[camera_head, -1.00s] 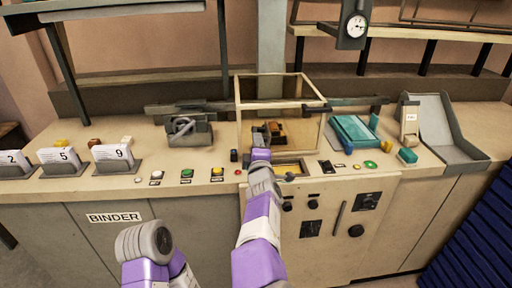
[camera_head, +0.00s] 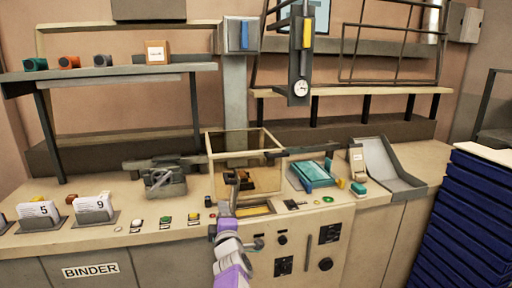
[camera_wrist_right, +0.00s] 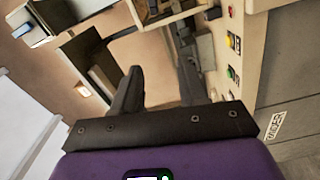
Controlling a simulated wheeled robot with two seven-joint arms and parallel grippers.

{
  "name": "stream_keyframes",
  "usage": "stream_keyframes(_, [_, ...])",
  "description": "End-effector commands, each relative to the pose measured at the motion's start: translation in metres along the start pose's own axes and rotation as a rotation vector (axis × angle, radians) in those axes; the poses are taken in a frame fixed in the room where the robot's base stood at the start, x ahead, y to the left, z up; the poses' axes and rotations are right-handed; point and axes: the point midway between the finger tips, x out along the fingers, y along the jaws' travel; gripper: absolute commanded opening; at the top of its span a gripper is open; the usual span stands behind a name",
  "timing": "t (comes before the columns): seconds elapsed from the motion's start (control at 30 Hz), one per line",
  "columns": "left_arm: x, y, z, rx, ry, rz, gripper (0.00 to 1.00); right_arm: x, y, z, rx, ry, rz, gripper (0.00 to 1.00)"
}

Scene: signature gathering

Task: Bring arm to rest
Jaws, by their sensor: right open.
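My right arm, purple and grey, reaches up from the bottom middle of the head view. Its gripper (camera_head: 232,190) is in front of the clear-walled box (camera_head: 243,150) on the counter, overlapping it in the picture. In the right wrist view the two dark fingers (camera_wrist_right: 158,92) stand apart with nothing between them. A small brown and dark object (camera_head: 262,180) sits inside the box, partly behind the gripper. My left gripper is not in the head view.
The counter carries a grey clamp device (camera_head: 165,181), numbered card holders (camera_head: 93,208), coloured buttons (camera_head: 165,220), a teal pad (camera_head: 314,173) and a grey chute (camera_head: 388,165). A stack of blue trays (camera_head: 465,225) stands at right. Shelves (camera_head: 120,68) hang above the counter.

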Motion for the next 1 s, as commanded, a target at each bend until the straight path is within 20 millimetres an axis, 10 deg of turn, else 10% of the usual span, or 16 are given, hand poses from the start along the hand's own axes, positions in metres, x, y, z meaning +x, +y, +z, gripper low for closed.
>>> stream_keyframes(0.57, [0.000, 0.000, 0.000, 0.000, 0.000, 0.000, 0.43, -0.024, -0.185, 0.164, 0.342, -0.302, -0.326, 0.43])
stream_keyframes(0.8, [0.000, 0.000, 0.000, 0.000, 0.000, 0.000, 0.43, -0.111, -0.324, 0.248, 0.670, -0.577, -0.558, 0.43])
stream_keyframes(1.0, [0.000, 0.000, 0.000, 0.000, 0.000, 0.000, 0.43, -0.225, -0.423, 0.271, 1.013, -0.855, -0.747, 0.43])
